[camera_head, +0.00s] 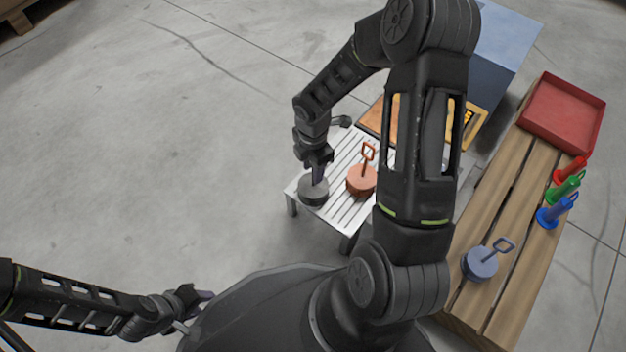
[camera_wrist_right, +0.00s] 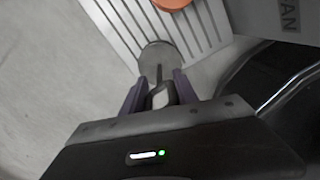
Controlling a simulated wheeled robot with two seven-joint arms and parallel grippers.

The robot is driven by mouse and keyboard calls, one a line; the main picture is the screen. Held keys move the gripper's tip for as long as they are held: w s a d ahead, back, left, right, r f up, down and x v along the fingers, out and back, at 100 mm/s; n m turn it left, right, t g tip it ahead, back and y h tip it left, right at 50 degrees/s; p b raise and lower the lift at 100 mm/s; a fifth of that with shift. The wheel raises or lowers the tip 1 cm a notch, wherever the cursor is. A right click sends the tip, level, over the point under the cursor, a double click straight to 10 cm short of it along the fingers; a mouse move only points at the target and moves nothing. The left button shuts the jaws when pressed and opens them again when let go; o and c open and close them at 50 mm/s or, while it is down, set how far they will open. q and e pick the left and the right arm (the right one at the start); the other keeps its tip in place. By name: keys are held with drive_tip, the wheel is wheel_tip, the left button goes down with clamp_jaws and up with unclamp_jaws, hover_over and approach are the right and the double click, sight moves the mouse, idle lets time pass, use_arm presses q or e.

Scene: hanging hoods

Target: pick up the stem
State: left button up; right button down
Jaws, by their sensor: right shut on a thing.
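A grey disc with an upright stem (camera_head: 313,192) stands on the white slatted table, near its left corner. My right gripper (camera_head: 318,172) is above the disc, pointing down, and is shut on its stem. In the right wrist view the grey disc (camera_wrist_right: 160,57) lies just beyond the fingertips (camera_wrist_right: 160,92), with the stem between them. The stem's upper end is mostly hidden by the fingers. An orange disc (camera_head: 361,181) with a looped stem stands to the right on the same table. My left gripper (camera_head: 196,310) is at the lower left, empty, with its fingers apart.
The white slatted table (camera_head: 345,212) is low. A wooden bench (camera_head: 508,215) at the right holds a blue-grey looped disc (camera_head: 481,264), red, green and blue handled pieces (camera_head: 566,187), and a red tray (camera_head: 562,112). My right arm hides part of the table area.

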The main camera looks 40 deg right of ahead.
drive_tip(key=shift+r, duration=0.1)
wheel_tip(320, 180, up, 10)
drive_tip(key=p, duration=0.5)
idle(0.4)
drive_tip(key=shift+w+a+r+m, duration=0.2)
drive_tip(key=shift+w+r+m, duration=0.1)
drive_tip(key=shift+w+r, duration=0.05)
drive_tip(key=w+a+r+m, duration=0.2)
drive_tip(key=a+r+m, duration=0.3)
drive_tip(key=r, duration=0.3)
drive_tip(key=w+a+r+m, duration=0.3)
drive_tip(key=a+r+m, duration=0.3)
drive_tip(key=r, duration=0.3)
drive_tip(key=shift+w+a, duration=0.15)
drive_tip(key=shift+a, duration=0.25)
